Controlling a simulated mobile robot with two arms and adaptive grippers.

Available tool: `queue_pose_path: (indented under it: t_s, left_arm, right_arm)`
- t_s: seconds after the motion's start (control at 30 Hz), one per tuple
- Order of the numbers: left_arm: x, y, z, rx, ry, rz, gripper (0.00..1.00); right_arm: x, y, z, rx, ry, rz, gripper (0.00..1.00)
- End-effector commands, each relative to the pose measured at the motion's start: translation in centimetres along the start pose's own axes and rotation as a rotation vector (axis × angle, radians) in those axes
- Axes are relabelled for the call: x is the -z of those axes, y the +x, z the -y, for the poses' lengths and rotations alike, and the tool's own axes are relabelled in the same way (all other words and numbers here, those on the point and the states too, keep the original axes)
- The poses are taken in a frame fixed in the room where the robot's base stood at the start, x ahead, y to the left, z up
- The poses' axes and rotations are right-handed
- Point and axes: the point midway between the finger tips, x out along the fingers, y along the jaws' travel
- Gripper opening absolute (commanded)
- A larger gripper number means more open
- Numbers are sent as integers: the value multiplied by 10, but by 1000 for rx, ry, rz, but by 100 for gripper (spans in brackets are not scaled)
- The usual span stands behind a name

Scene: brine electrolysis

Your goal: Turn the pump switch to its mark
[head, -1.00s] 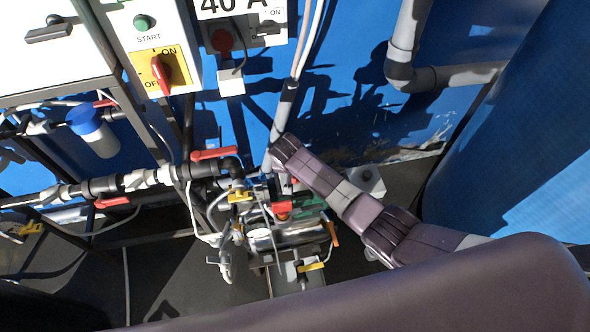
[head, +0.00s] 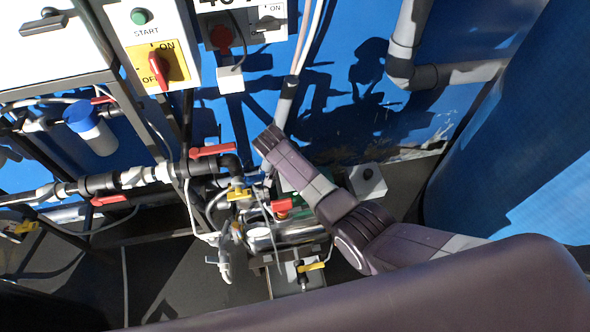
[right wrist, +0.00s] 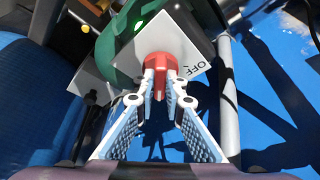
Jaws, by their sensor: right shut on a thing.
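In the right wrist view a red switch knob (right wrist: 160,64) stands out from a white plate (right wrist: 184,40) lettered OFF. A small green lamp glows beside it. My right gripper (right wrist: 161,82) is shut on the knob, its blue-and-white fingers on either side. The plate's mark cannot be made out. In the head view my right arm (head: 335,205) reaches in from the right over the pump area; its gripper and the held knob cannot be made out there. My left gripper is not in view.
A START panel with a red knob on a yellow plate (head: 175,57) stands at the upper left. Pipes with red-handled valves (head: 212,151) run left of my arm. A blue tank (head: 530,140) stands at the right. A green body (right wrist: 120,45) is beside the held switch.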

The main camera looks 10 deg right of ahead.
Motion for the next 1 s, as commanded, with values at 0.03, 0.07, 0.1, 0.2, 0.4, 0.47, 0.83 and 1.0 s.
queue_pose_path:
  t_s: [0.03, 0.07, 0.1, 0.2, 0.4, 0.47, 0.83, 1.0]
  left_arm:
    - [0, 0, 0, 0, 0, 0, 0]
    - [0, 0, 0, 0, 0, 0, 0]
    - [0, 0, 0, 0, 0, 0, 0]
    - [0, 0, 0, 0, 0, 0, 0]
    - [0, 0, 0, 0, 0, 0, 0]
    - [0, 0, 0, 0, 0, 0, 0]
    - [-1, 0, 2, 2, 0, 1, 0]
    - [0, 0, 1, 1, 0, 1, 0]
  right_arm:
    - [2, -1, 0, 1, 3, -2, 0]
    - [2, -1, 0, 1, 3, -2, 0]
    - [2, -1, 0, 1, 3, -2, 0]
    - [2, -1, 0, 1, 3, -2, 0]
    - [1, -1, 0, 1, 2, -1, 28]
    - [1, 0, 0, 1, 2, -1, 28]
    - [0, -12, 2, 4, 1, 0, 28]
    - [0, -35, 1, 4, 2, 0, 28]
